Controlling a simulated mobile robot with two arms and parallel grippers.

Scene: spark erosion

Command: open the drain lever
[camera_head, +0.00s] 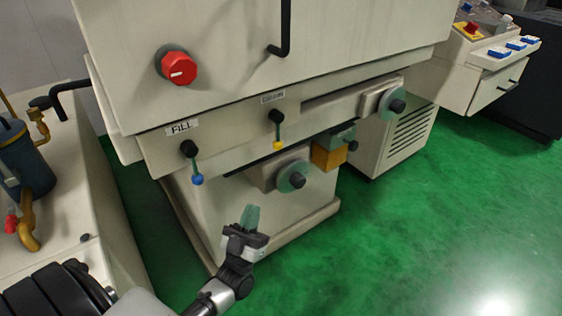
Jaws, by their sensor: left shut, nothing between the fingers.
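The drain lever (278,132) is on the front of the machine, under a small label (273,97) that is hard to read. It has a black hub at the top and a thin rod hanging straight down to a yellow knob (278,144). My left gripper (250,216) is shut and empty, its fingers pointing up. In the picture it is below and a little left of the lever, apart from it. My right gripper is not in view.
A similar lever with a blue knob (197,180) hangs under the FILL label (181,128) to the left. A red rotary knob (177,68) is above. A handwheel (292,177) sticks out below the drain lever. Green floor (420,230) is clear at right.

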